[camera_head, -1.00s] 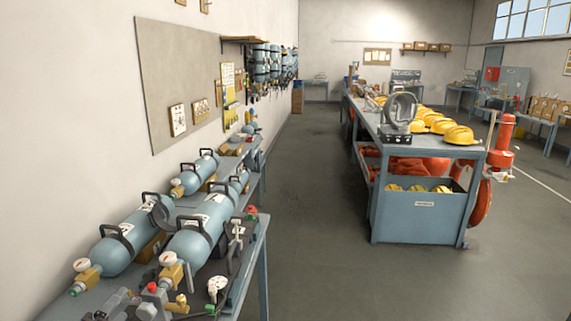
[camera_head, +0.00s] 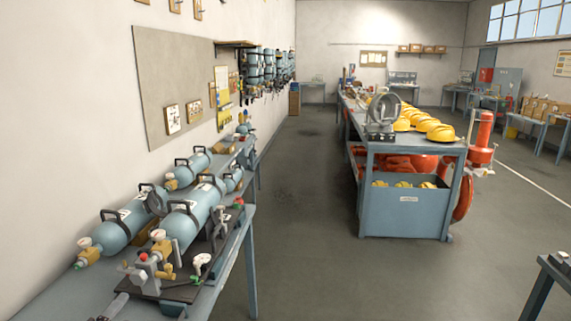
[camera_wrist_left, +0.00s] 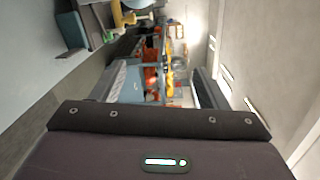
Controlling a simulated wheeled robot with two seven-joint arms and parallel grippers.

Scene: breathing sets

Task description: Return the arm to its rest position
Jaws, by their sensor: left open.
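My left gripper (camera_wrist_left: 155,88) shows in the left wrist view, with its two fingers apart and no object seen between them. The wrist picture is turned on its side, and the blue bench with yellow and red items lies well beyond the fingers. I cannot make out the left gripper with certainty in the head view. My right gripper is in neither view.
A workbench (camera_head: 57,300) with blue cylinders (camera_head: 185,218) runs along the left wall. A blue bench (camera_head: 404,213) with yellow helmets (camera_head: 440,133) stands right of centre. A dark table corner (camera_head: 560,268) shows at the lower right. The floor (camera_head: 300,250) between is clear.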

